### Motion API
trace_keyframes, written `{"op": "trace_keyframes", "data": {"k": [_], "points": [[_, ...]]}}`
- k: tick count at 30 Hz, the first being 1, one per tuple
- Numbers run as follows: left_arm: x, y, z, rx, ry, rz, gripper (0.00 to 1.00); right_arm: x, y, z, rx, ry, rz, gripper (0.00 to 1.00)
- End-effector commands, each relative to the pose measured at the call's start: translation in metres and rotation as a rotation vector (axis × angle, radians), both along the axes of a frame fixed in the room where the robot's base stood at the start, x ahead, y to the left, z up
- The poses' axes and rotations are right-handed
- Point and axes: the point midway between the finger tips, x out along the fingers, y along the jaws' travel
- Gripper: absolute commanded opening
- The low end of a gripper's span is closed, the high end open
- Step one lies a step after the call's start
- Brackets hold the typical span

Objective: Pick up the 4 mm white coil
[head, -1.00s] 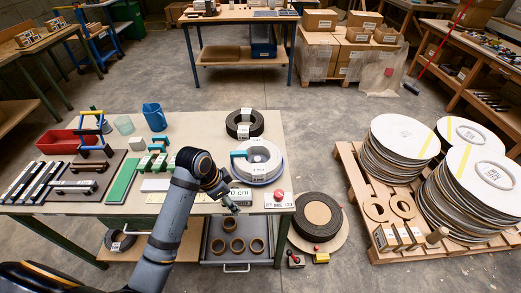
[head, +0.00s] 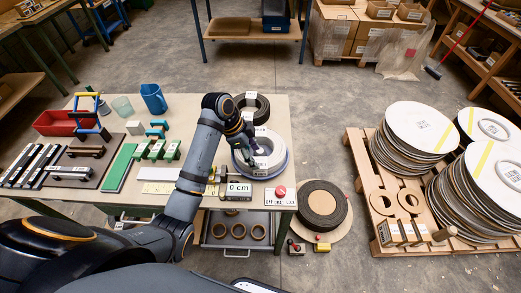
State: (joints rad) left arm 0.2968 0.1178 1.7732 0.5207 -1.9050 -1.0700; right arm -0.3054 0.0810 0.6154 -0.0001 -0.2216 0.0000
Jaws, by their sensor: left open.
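The white coil (head: 276,152) lies flat at the right end of the workbench (head: 215,112), on a larger bluish round base. My left arm reaches across the bench from below. Its gripper (head: 253,147) is open and over the coil's left and middle part, hiding some of the ring. I cannot tell whether the fingers touch the coil. A label shows near the coil's front, too small to read. My right gripper is not in view.
A black coil (head: 264,104) lies just behind the white one. A red button (head: 280,191) and a "0 cm" block (head: 238,188) are in front. Green blocks (head: 155,150) stand to the left. A pallet with white discs (head: 420,128) is at the right.

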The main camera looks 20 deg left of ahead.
Motion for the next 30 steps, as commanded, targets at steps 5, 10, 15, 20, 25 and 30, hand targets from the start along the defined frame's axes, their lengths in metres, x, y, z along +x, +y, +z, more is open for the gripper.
{"op": "trace_keyframes", "data": {"k": [5, 10, 15, 20, 25, 30], "points": [[-0.001, -0.011, -0.018, -0.003, 0.006, 0.000, 0.62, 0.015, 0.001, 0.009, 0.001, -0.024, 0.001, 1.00], [0.002, -0.021, -0.042, 0.000, 0.004, 0.001, 0.62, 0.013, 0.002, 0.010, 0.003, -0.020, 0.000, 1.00], [0.003, -0.022, -0.047, 0.002, 0.001, 0.001, 0.62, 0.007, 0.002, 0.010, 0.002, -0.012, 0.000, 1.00], [0.003, -0.022, -0.047, 0.001, 0.001, 0.001, 0.55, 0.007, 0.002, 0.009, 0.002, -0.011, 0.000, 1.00], [0.003, -0.022, -0.047, 0.001, 0.001, 0.001, 0.32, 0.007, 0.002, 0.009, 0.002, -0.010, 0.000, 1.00], [0.003, -0.022, -0.047, 0.001, 0.001, 0.001, 0.09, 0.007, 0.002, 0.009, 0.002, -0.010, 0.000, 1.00]]}}
